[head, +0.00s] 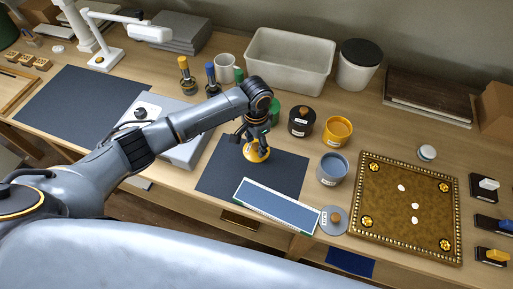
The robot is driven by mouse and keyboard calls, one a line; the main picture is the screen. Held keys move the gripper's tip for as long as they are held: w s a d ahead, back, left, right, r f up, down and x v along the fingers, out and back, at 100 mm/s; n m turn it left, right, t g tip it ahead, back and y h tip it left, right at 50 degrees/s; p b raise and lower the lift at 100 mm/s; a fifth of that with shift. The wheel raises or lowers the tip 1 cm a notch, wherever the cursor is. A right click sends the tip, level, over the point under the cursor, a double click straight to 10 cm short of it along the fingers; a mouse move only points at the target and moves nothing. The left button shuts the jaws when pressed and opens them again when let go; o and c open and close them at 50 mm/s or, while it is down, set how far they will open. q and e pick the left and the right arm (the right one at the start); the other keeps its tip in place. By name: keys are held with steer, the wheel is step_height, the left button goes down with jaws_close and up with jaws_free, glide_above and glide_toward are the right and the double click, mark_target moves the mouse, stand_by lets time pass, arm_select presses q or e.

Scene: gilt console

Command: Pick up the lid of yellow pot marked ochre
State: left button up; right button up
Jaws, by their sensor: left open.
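The yellow lid (258,156) lies on a dark mat (285,172) in the middle of the table. The yellow pot (337,133) stands uncovered to its right and farther back, with a small label on its front that is too small to read. My left gripper (252,142) is open and points down right over the yellow lid, hiding its upper part and knob. I cannot tell whether the fingers touch the lid. My right gripper is not in view.
A black lidded pot (301,122) and an open blue-grey pot (332,169) stand close by. A grey-blue lid (334,220) lies near the front edge beside a white-framed blue panel (277,206). A gilt-edged brown board (405,203) is at right.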

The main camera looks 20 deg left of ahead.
arm_select(q)
jaws_close()
steer(key=shift+r, duration=0.15)
